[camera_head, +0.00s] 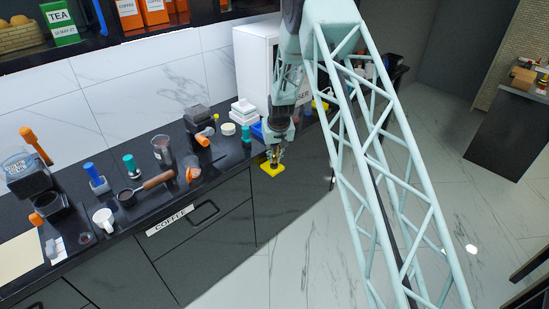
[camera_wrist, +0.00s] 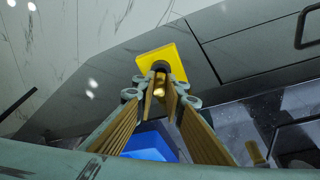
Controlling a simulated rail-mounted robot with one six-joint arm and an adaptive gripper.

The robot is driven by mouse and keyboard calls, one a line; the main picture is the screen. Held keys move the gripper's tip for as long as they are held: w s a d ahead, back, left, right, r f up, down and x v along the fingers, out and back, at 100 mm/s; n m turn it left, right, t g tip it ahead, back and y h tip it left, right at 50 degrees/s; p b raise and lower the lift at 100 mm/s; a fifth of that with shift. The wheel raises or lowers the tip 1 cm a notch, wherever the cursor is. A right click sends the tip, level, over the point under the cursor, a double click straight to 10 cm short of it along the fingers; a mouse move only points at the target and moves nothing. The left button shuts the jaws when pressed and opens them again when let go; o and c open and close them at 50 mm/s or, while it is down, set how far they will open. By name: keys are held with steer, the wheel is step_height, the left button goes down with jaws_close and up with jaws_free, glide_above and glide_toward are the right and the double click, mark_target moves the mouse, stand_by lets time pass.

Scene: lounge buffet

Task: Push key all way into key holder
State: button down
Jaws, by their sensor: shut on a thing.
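A yellow square plate (camera_wrist: 173,52), which I take to be the key holder, lies below my gripper in the wrist view. A dark round part (camera_wrist: 160,66) stands at its middle. It also shows in the head view (camera_head: 272,171), at the counter's front side. My gripper (camera_wrist: 161,88) is shut on a small brass-coloured thing, likely the key (camera_wrist: 158,92), with the fingers pointing at the dark part. The fingers hide most of the key, and I cannot tell how deep it sits. My gripper (camera_head: 274,155) appears just above the plate in the head view.
A blue object (camera_wrist: 150,145) lies near the fingers in the wrist view. The dark counter (camera_head: 222,160) holds a teal-topped item (camera_head: 246,133), a portafilter (camera_head: 145,188), a white mug (camera_head: 104,219) and several other items. Open floor (camera_head: 300,240) lies in front of the drawers.

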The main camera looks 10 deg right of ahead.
steer(key=shift+f+b, duration=0.3)
stand_by(0.4)
steer(key=c, duration=2.6)
jaws_free()
steer(key=shift+o, duration=0.2)
steer(key=shift+r, duration=0.1)
steer(key=v, duration=1.1)
steer(key=shift+r, duration=0.35)
steer(key=shift+s, duration=0.15)
